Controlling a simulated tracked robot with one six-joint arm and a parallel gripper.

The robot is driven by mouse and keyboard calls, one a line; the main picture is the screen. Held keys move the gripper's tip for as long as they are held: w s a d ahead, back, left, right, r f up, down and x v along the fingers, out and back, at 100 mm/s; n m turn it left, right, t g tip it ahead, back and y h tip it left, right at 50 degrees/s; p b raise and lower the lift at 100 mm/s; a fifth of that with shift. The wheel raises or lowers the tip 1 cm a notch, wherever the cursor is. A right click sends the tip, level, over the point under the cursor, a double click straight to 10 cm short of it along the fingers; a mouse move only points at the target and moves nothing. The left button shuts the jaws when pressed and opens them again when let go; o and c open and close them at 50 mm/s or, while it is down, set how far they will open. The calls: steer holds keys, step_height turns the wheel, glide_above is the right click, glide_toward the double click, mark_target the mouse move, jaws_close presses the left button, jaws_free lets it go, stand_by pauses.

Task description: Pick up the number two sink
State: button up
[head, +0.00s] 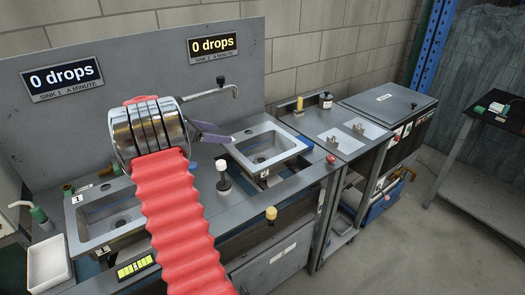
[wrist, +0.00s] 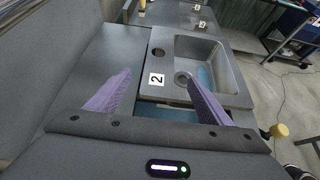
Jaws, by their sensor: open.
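The number two sink (head: 262,147) is a grey metal basin at the right of the bench, set over an opening, with a small label on its front rim. In the wrist view the number two sink (wrist: 222,72) lies just ahead, its "2" label facing me. My gripper (head: 222,133) is open, with purple fingers, at the sink's left rim in the head view. In the wrist view the fingers of my gripper (wrist: 155,92) stand apart, one left of the label and one near the basin's front edge. I cannot tell whether they touch the sink. The sink's tap shows behind.
The number one sink (head: 108,217) is at the left, partly hidden by my arm. A grey back panel (head: 150,62) rises behind, with two "0 drops" displays. A side bench (head: 345,135) is at the right.

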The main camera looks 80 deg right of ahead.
mark_target(245, 135)
steer(key=x, duration=0.7)
steer(key=shift+s+d+f, duration=0.1)
steer(key=shift+s+d, duration=0.2)
steer(key=shift+f, duration=0.1)
steer(key=shift+r+x, duration=0.15)
steer(key=shift+x, duration=1.15)
steer(key=shift+r+x, duration=0.15)
steer(key=shift+x, duration=1.15)
steer(key=shift+d, duration=0.15)
steer(key=shift+s, duration=0.1)
jaws_close()
steer(key=shift+r, duration=0.15)
